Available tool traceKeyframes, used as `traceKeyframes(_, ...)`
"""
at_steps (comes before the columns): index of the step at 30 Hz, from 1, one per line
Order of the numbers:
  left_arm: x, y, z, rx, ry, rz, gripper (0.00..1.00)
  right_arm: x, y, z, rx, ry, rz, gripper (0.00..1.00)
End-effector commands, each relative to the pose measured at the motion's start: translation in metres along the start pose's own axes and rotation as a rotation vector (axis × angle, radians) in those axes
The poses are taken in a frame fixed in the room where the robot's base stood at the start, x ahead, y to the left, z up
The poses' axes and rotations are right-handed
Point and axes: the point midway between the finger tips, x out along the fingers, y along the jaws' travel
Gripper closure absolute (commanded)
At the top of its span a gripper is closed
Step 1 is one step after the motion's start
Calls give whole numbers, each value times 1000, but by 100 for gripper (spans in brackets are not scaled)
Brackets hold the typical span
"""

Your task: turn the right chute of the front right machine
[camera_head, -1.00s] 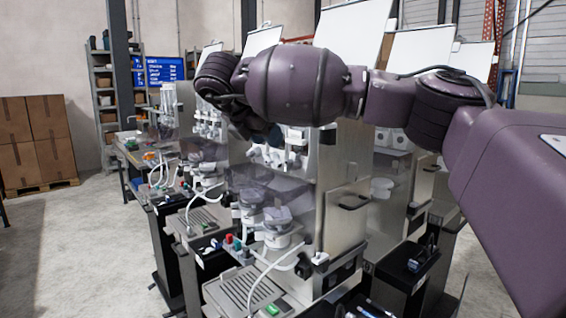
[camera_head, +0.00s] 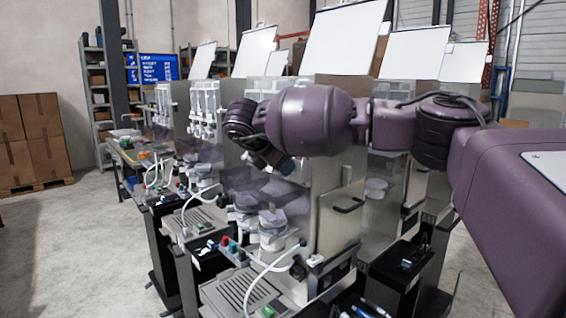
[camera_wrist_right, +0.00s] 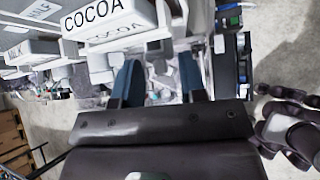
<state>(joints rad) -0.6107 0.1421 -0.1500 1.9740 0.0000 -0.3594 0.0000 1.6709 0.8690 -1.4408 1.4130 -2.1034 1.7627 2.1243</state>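The front right machine (camera_head: 335,225) stands nearest in the head view, with a white panel on top. My right arm crosses in front of its upper half and hides its canisters and the chute there. My right gripper (camera_head: 285,166) points down at the machine's front, above the grey-white cups. In the right wrist view the two blue fingers (camera_wrist_right: 160,84) are apart with a gap between them. A white canister marked COCOA (camera_wrist_right: 108,18) lies just beyond the left finger. A small grey-white spout-like part (camera_wrist_right: 158,48) shows beyond the gap; I cannot tell whether it is the right chute. My left gripper is not in view.
Below the gripper are grey-white cups (camera_head: 272,220), a white hose (camera_head: 270,268) and a drip tray (camera_head: 235,290). More machines (camera_head: 205,150) stand in a row to the left. Cardboard boxes (camera_head: 35,140) stand at the far left. The floor at left is clear.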

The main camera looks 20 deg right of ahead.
Motion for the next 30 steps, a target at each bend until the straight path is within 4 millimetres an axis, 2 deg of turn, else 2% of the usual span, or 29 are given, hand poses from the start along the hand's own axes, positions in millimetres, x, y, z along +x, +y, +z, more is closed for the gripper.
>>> traceKeyframes(6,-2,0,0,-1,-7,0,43,15,0,0,0,1,0,62)
traceKeyframes(15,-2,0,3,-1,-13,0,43,17,0,0,0,1,1,62)
traceKeyframes(17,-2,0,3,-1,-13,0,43,17,0,0,-1,1,1,69)
traceKeyframes(21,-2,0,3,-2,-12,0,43,16,0,0,0,1,1,91)
traceKeyframes(30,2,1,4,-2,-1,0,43,17,0,-1,-13,0,-14,93)
